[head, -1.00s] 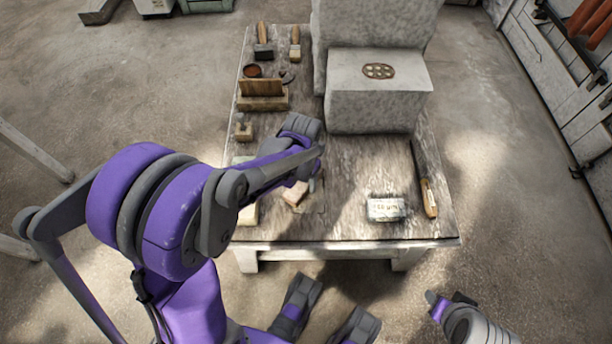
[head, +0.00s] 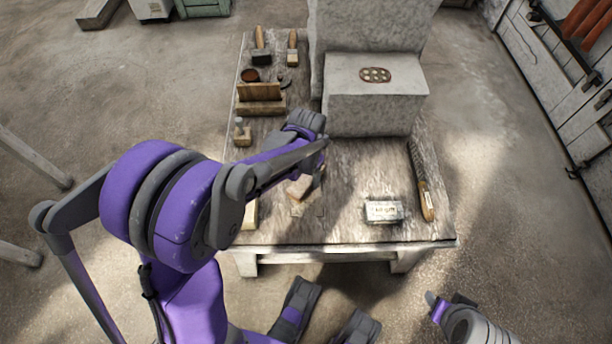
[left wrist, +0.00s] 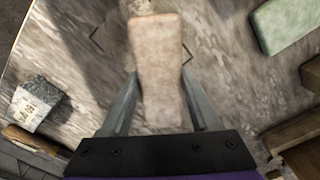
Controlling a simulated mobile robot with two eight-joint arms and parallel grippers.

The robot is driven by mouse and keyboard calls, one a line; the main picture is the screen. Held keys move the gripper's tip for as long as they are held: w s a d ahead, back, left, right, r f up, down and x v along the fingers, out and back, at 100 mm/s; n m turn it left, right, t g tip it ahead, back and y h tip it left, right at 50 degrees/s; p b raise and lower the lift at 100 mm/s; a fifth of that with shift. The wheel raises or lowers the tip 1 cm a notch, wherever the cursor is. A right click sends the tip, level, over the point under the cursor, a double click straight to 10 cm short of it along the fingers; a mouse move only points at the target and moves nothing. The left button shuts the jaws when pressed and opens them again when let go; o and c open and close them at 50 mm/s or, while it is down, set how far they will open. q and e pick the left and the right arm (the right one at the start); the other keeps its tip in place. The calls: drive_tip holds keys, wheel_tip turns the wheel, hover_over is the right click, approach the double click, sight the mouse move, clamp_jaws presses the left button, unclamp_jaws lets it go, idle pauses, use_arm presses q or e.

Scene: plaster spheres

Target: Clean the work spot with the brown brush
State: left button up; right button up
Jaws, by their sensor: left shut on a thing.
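My left gripper (left wrist: 163,105) is shut on a tan-brown block-shaped piece, which I take to be the brown brush (left wrist: 160,70). The brush points away from the palm between the two fingers. Its far end is blurred, and I cannot tell whether it touches the table. In the head view the brush (head: 299,189) shows low over the front middle of the worktable (head: 345,226), partly hidden by my left arm. Thin dark corner marks on the tabletop show beside the brush in the left wrist view, outlining the work spot (left wrist: 97,42). My right gripper is not clearly seen.
A white labelled block (head: 384,211) and a long wooden-handled tool (head: 425,200) lie to the right. A large stone block (head: 375,105) stands behind. Two brush-like tools (head: 261,50), a bowl (head: 250,75) and a wooden holder (head: 260,104) line the left. A pale green block (left wrist: 287,24) lies nearby.

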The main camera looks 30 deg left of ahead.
use_arm(q)
drive_tip(key=shift+f+b, duration=0.4)
drive_tip(key=shift+f, duration=0.2)
idle(0.4)
drive_tip(key=shift+w, duration=0.1)
drive_tip(key=shift+w+r, duration=0.1)
drive_tip(key=shift+w, duration=0.9)
drive_tip(key=shift+s, duration=0.15)
drive_tip(key=shift+s, duration=1)
drive_tip(key=shift+s+a, duration=0.1)
drive_tip(key=shift+s, duration=1)
drive_tip(key=shift+w, duration=0.1)
